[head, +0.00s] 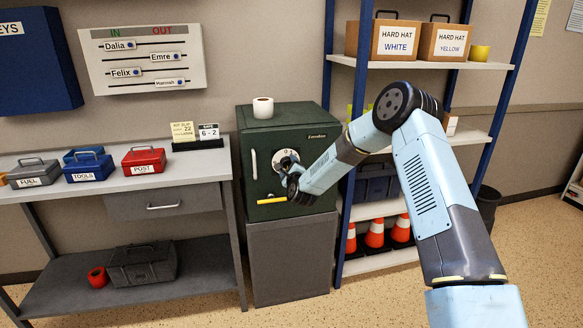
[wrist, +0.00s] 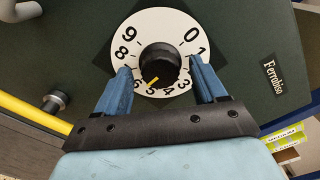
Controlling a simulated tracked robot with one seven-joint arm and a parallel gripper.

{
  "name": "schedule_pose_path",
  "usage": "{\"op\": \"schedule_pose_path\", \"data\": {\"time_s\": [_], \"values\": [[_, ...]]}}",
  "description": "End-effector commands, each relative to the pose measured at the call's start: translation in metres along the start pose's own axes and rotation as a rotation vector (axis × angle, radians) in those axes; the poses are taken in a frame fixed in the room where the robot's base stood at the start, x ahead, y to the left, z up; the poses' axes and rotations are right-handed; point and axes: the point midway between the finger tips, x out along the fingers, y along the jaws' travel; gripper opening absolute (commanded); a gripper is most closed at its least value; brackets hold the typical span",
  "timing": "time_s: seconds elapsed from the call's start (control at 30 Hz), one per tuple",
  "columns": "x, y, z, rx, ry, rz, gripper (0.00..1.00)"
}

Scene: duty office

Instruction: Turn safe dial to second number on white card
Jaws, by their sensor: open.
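The green safe (head: 262,130) stands on a grey cabinet, and its white numbered dial (head: 281,157) faces me. In the wrist view the dial (wrist: 128,30) has a black knob (wrist: 160,62) with a yellow mark (wrist: 152,82) pointing at about 5. My gripper (wrist: 160,66) is open, with one blue finger on each side of the knob and a gap visible on both sides. The fingers cover some dial numbers. In the head view my gripper (head: 290,178) is at the safe front, partly hidden by my arm. The white card (head: 208,132) on the bench reads "6 - 2".
A yellow slip (head: 183,131) stands beside the white card. A door handle (head: 254,164) is left of the dial. A white roll (head: 263,107) sits on top. Shelving (head: 328,90) stands close on the right.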

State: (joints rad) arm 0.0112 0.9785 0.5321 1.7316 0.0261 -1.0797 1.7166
Motion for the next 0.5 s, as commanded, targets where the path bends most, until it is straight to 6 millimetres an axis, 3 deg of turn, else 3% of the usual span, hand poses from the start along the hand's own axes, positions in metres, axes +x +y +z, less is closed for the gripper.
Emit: {"op": "schedule_pose_path", "data": {"time_s": [0.4, 0.5], "values": [[0.0069, -0.0003, 0.0002, 0.000, 0.000, 0.000, 0.70], [0.0068, -0.0003, 0.0002, 0.000, 0.000, 0.000, 0.61]]}}
